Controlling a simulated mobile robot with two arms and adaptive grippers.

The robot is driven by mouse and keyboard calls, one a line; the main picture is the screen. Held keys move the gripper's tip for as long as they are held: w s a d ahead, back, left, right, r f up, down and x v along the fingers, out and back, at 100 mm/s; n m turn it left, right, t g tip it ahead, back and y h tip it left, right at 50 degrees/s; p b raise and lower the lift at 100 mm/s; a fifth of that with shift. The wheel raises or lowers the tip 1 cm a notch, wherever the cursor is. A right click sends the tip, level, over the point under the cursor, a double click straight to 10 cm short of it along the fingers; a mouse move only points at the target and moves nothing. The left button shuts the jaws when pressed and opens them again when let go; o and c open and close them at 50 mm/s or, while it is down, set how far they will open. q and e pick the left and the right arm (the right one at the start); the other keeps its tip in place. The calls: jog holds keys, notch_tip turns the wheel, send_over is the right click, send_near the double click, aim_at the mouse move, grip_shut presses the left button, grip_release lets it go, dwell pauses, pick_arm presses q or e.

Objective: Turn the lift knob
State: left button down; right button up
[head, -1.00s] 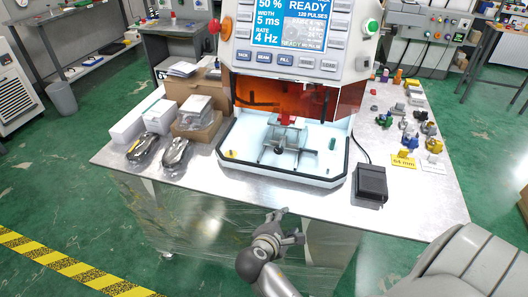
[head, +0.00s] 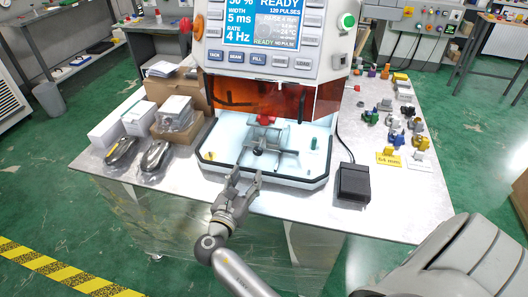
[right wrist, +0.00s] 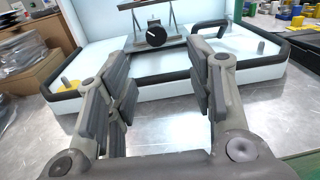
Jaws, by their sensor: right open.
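The lift knob (right wrist: 156,36) is a round black dial with a light mark, on the front of the small grey lift stage (head: 268,137) inside the machine's white chamber. In the head view the knob (head: 258,151) is a small dark spot at the stage's front. My right gripper (head: 244,179) is open and empty in front of the chamber's black-edged front rim. In the right wrist view its fingers (right wrist: 158,88) stand apart on either side, with the knob ahead, beyond the fingertips and between them. My left gripper is not in view.
The welding machine (head: 275,40) with its control panel stands over the chamber, its orange shield (head: 255,95) above the opening. A black pedal box (head: 353,183) sits on the right of the table. Boxes (head: 175,115) and two dark packaged items stand at left. Several small coloured parts lie at right.

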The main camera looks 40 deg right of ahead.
aim_at(257, 153)
jog(key=shift+w+d+r, duration=0.1)
jog(key=shift+w, duration=0.2)
jog(key=b+x, duration=0.1)
jog(key=x, duration=0.3)
jog(key=shift+b, duration=0.3)
jog(key=b+x, duration=0.1)
jog(key=x, duration=0.3)
jog(key=shift+w, duration=0.15)
jog(key=shift+w+d+b, duration=0.3)
jog(key=shift+w+d, duration=0.05)
jog(key=shift+d, duration=0.35)
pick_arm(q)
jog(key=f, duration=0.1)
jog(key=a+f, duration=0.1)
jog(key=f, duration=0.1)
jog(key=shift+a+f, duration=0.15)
pick_arm(e)
jog(key=c, duration=1)
